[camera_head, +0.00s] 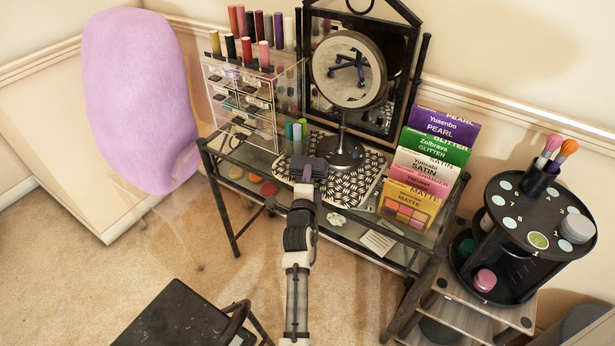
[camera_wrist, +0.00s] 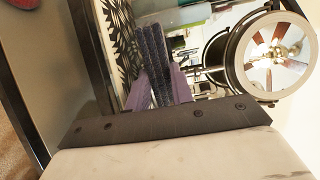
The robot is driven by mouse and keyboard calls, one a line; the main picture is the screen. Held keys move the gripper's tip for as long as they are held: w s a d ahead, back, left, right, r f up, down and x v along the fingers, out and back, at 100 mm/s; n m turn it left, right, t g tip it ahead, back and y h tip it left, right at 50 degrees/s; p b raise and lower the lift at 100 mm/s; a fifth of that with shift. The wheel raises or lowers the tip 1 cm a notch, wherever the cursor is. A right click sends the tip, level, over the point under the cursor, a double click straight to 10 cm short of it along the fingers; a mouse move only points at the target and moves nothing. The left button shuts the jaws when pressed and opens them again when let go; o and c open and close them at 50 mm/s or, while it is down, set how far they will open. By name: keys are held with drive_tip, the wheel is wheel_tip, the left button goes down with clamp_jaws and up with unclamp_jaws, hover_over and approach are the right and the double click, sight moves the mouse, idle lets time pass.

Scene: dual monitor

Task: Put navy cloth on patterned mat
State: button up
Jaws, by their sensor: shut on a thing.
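The patterned mat (camera_head: 350,188) is black and white and lies on the glass table, under and around the round mirror's base. It also shows in the wrist view (camera_wrist: 124,42). My gripper (camera_head: 308,170) is over the left part of the mat. In the wrist view my gripper (camera_wrist: 160,82) has its purple fingers shut on the navy cloth (camera_wrist: 153,55), a dark, textured, folded piece standing up between them. In the head view the cloth is small and hard to tell from the fingers. I cannot tell whether the cloth touches the mat.
The round mirror (camera_head: 348,72) stands right of my gripper. Small bottles (camera_head: 297,136) stand just behind it. A clear drawer organizer (camera_head: 247,97) is back left, and boxed palettes (camera_head: 428,160) are at the right. Round compacts (camera_head: 255,178) lie at the left. A black tiered stand (camera_head: 520,245) is further right.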

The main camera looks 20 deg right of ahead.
drive_tip(key=shift+f+b, duration=0.15)
drive_tip(key=shift+b, duration=0.15)
drive_tip(key=o, duration=0.7)
drive_tip(key=shift+r+p, duration=0.35)
drive_tip(key=shift+p, duration=0.1)
drive_tip(key=shift+b+v, duration=2.3)
drive_tip(key=shift+v, duration=3.7)
drive_tip(key=shift+f, duration=0.15)
drive_tip(key=shift+a, duration=0.1)
